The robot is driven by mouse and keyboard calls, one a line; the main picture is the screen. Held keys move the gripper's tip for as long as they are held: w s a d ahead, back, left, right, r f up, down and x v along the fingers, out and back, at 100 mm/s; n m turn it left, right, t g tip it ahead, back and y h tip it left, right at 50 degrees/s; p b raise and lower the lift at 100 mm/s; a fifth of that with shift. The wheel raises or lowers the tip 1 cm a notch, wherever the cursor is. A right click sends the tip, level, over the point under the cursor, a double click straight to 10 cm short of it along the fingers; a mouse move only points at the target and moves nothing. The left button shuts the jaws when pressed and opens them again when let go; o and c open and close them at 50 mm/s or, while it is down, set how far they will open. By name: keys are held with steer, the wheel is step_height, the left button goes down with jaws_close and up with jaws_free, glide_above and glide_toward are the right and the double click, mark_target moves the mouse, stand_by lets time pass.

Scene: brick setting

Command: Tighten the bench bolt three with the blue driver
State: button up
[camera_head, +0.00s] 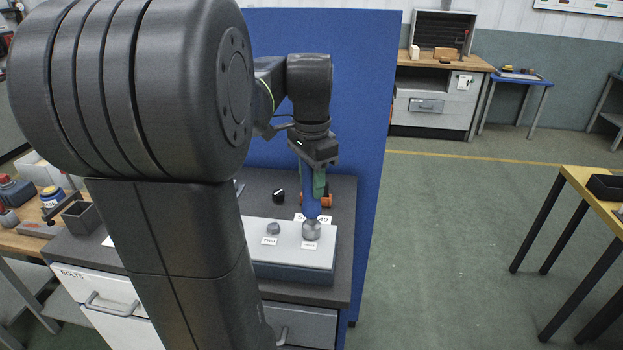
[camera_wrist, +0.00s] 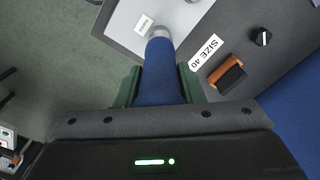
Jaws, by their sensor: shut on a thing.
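My gripper (camera_head: 319,183) is shut on the blue driver (camera_head: 311,207), with its green fingers on either side of the shaft. In the wrist view the driver (camera_wrist: 160,72) points away from my gripper (camera_wrist: 160,88). Its far end meets a grey metal piece (camera_head: 311,230) above the pale bench block (camera_head: 291,257); I cannot tell whether this piece is the driver's socket or a bolt head. A grey bolt (camera_head: 272,229) stands to its left on the block.
A blue panel (camera_head: 366,130) rises behind. A small bin (camera_head: 82,218) stands left. Open floor lies right, before a yellow table (camera_head: 595,190).

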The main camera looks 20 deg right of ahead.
stand_by(0.3)
step_height(320, 180, up, 5)
steer(key=p, duration=0.4)
steer(key=shift+p, duration=0.4)
steer(key=shift+r, duration=0.95)
